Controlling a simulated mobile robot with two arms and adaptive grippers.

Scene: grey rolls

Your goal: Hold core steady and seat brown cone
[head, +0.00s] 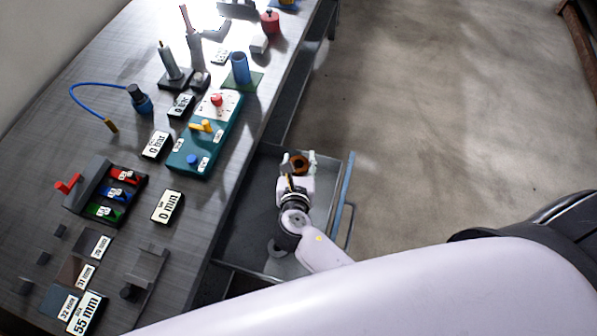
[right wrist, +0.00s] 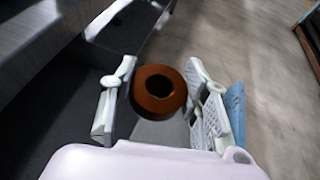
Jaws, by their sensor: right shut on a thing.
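The brown cone (right wrist: 159,92) shows in the right wrist view as a thick brown ring with a dark round hole facing the camera. It sits between the two pale fingers of my right gripper (right wrist: 162,98), which is shut on it. In the head view the brown cone (head: 299,163) shows at the fingertips of my right gripper (head: 298,160), over the open grey drawer. A grey round piece (head: 275,247) lies in the drawer, partly hidden by my arm; I cannot tell whether it is the core. My left gripper is not in view.
The drawer (head: 240,215) stands open beside the dark workbench (head: 225,150), with a blue edge strip (head: 343,190) on its right. The bench holds a teal panel (head: 205,135), a blue cylinder (head: 240,67), label plates and a colored tray (head: 107,190).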

